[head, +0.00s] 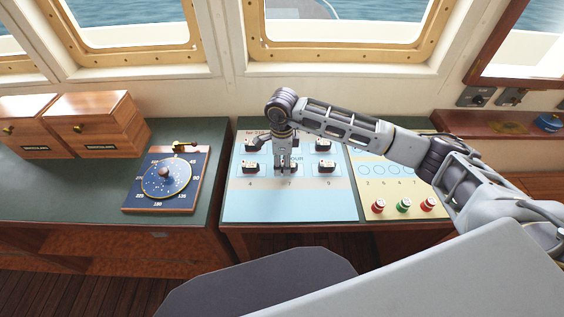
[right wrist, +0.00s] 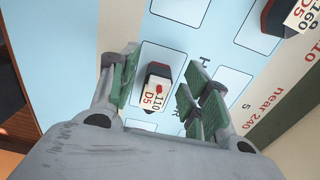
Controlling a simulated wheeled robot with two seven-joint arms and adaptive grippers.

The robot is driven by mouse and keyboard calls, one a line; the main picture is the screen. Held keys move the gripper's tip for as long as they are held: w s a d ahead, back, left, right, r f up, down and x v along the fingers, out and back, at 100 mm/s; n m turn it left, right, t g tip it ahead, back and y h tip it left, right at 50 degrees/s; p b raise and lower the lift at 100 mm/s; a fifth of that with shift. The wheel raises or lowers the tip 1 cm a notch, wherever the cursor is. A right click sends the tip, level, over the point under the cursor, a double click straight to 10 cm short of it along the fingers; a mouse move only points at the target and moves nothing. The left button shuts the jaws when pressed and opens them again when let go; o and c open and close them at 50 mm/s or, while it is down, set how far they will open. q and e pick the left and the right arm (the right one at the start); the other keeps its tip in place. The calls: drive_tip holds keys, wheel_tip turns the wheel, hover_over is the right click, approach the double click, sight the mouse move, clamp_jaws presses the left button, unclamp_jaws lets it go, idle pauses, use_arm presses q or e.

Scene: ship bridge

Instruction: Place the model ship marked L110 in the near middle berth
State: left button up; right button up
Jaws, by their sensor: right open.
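The model ship marked 110 (right wrist: 157,88) has a dark hull, a white top and a red mark. It lies between the fingers of my right gripper (right wrist: 165,88), with a gap on each side. In the head view my right gripper (head: 286,168) points straight down over the middle of the harbour board (head: 290,205), level with the near row of ships. My right gripper is open. My left gripper is out of view.
Other model ships stand left (head: 248,168) and right (head: 327,167) of the gripper, with more behind. A ship marked 160 (right wrist: 292,16) shows in the wrist view. A button panel (head: 385,195) adjoins on the right. The board's front strip is clear.

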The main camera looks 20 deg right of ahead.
drive_tip(key=shift+r, duration=0.15)
wheel_tip(320, 180, up, 12)
drive_tip(key=b, duration=0.1)
idle(0.5)
idle(0.6)
wheel_tip(320, 180, up, 9)
drive_tip(key=p, duration=0.9)
hover_over(282, 162)
drive_tip(key=shift+r+p, duration=0.35)
drive_tip(key=shift+r, duration=0.1)
